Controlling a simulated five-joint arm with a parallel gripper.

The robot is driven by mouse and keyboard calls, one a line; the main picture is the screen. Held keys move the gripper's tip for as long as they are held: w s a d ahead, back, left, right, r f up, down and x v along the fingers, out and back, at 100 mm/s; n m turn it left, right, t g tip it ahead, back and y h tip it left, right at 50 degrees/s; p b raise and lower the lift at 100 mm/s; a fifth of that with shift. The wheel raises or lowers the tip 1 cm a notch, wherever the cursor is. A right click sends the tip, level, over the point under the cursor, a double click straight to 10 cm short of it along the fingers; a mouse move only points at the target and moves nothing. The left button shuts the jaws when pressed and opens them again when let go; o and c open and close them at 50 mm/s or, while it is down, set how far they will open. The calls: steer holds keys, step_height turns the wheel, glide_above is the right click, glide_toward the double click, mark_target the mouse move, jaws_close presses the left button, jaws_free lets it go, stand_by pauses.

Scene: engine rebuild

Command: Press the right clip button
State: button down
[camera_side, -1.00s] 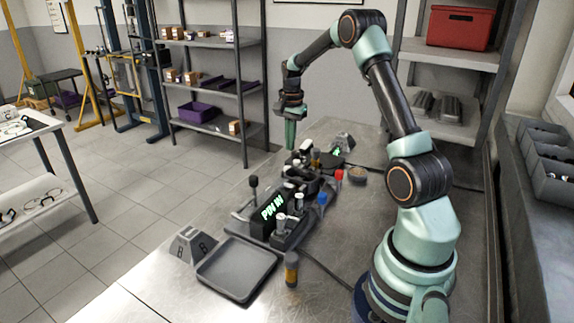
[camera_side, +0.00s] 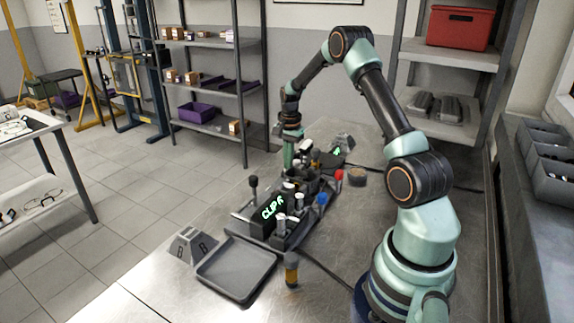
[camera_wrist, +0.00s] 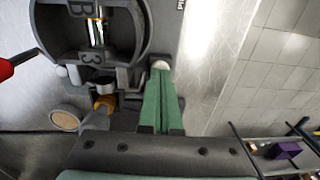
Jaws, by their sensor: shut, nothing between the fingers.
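My gripper (camera_side: 288,160) is shut and empty, pointing down at the far left end of the dark engine fixture (camera_side: 300,190). In the wrist view its green fingers (camera_wrist: 161,78) lie together. Their tips meet a pale round button top (camera_wrist: 160,64) at the fixture's edge, and most of that button is hidden behind them. I cannot tell how far it is pushed down. The lit display (camera_side: 272,207) on the fixture shows green text that looks like "CLIP R".
Red (camera_side: 338,175) and blue (camera_side: 321,199) capped parts stand along the fixture's right side.

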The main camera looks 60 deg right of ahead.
steer(key=shift+s+a+f, duration=0.15)
steer(key=shift+s+f, duration=0.05)
steer(key=shift+f, duration=0.55)
steer(key=shift+r, duration=0.1)
step_height(320, 180, up, 15)
steer(key=shift+s+d, duration=0.15)
steer(key=shift+d, duration=0.15)
